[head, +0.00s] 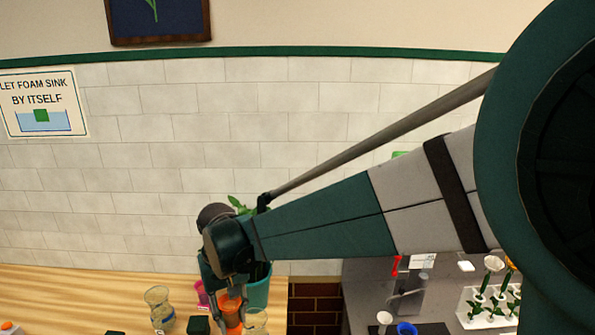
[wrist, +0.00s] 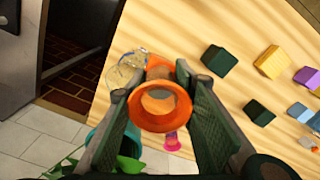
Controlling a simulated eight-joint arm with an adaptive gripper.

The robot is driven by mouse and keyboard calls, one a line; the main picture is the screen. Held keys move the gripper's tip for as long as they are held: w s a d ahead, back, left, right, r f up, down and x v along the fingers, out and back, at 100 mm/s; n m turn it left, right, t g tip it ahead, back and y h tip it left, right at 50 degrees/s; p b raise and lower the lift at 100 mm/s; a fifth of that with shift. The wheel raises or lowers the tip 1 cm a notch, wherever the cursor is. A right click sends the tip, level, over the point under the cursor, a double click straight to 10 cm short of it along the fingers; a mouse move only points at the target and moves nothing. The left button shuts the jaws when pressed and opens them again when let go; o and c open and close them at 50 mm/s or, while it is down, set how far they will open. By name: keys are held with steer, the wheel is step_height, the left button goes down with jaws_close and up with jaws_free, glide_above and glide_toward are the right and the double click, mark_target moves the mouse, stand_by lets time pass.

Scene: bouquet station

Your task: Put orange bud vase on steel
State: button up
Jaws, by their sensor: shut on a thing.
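The orange bud vase (head: 230,312) is between the fingers of my gripper (head: 230,322), low over the wooden counter at the bottom of the head view. In the wrist view the vase's round orange rim (wrist: 162,107) faces the camera, and my gripper (wrist: 155,82) is shut on its body from both sides. Whether its base touches the wood cannot be told. The steel counter (head: 362,275) is to the right in the head view, past a gap. A grey surface, likely its edge, shows at the upper left of the wrist view (wrist: 20,60).
A teal bucket (head: 260,291) with greenery and a pink vase (head: 201,292) stand close to my gripper. Clear glass vases (head: 159,308) are nearby. Several foam blocks (wrist: 220,60) lie on the wood. A brick-lined gap (head: 315,305) separates the counters. A white flower rack (head: 485,306) and blue cup (head: 407,329) stand on the steel.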

steer(key=w+d+f+m+b, duration=0.1)
steer(key=w+d+f, duration=0.4)
steer(key=d, duration=0.8)
steer(key=w+d+f+m+b, duration=0.2)
steer(key=w+d+f+b, duration=0.2)
steer(key=w+d, duration=0.4)
steer(key=w+d+f+m+b, duration=0.2)
steer(key=w+d+f, duration=0.4)
steer(key=d, duration=1.2)
steer(key=shift+w+d+f+b, duration=0.2)
steer(key=shift+w+d+b, duration=0.05)
steer(key=shift+d+b, duration=0.15)
steer(key=shift+a, duration=0.1)
steer(key=s+a+r+n+p, duration=0.1)
steer(key=s+a+r+p, duration=0.15)
steer(key=s+a, duration=0.6)
steer(key=s+a+r+n+p, duration=0.15)
steer(key=s+a+p, duration=0.3)
steer(key=a, duration=0.75)
steer(key=s+a+r+p, duration=0.3)
steer(key=s+a, duration=0.4)
steer(key=a, duration=0.4)
steer(key=s+a+f+n, duration=0.1)
steer(key=a+n, duration=1.8)
steer(key=a, duration=1.6)
steer(key=shift+a+n+p, duration=0.2)
steer(key=shift+n+p, duration=0.1)
steer(key=shift+n, duration=0.05)
